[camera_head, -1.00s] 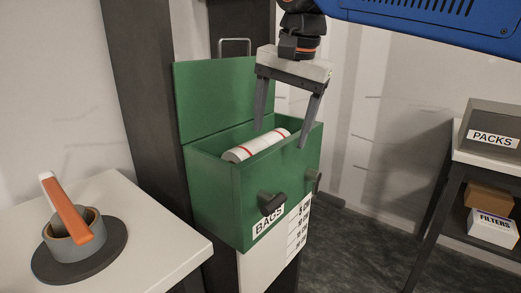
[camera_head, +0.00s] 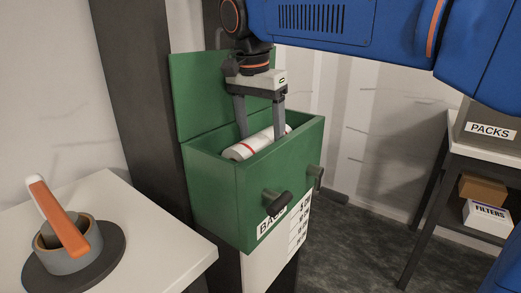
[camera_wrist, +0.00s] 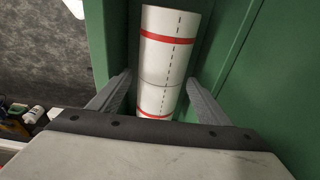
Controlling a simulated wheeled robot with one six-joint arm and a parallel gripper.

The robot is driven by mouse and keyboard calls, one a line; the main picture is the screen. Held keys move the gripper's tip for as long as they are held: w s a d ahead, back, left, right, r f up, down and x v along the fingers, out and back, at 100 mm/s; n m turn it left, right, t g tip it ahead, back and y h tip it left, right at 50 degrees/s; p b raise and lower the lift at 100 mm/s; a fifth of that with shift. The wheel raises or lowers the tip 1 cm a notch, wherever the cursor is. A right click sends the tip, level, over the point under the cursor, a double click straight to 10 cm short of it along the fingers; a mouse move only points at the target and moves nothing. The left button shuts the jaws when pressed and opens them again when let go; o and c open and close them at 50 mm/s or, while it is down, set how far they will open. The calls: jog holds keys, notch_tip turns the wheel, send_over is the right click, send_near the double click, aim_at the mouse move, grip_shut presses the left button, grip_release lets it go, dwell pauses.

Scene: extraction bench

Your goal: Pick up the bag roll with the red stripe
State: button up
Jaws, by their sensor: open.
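The white bag roll (camera_head: 243,151) with red stripes lies in the open green box (camera_head: 215,187) marked as bags. In the wrist view the roll (camera_wrist: 168,60) shows red bands, a dashed dark line and a thin seam across it. My gripper (camera_head: 261,137) points down into the box from above. Its open fingers reach down on either side of the roll. In the wrist view the fingers (camera_wrist: 159,80) stand left and right of the roll, with small gaps showing. The lower end of the roll is hidden by my gripper.
The box's green lid (camera_head: 208,98) stands open behind. Two dark knobs stick out at the box's front, one of them a handle (camera_head: 284,200). A shelf at right holds boxes.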

jog(key=shift+w+d+f, duration=0.1)
jog(key=shift+w+f, duration=0.05)
jog(key=shift+f, duration=0.95)
jog(key=shift+w+f, duration=0.1)
jog(key=shift+f, duration=0.95)
jog(key=c, duration=1)
jog(key=shift+r, duration=0.15)
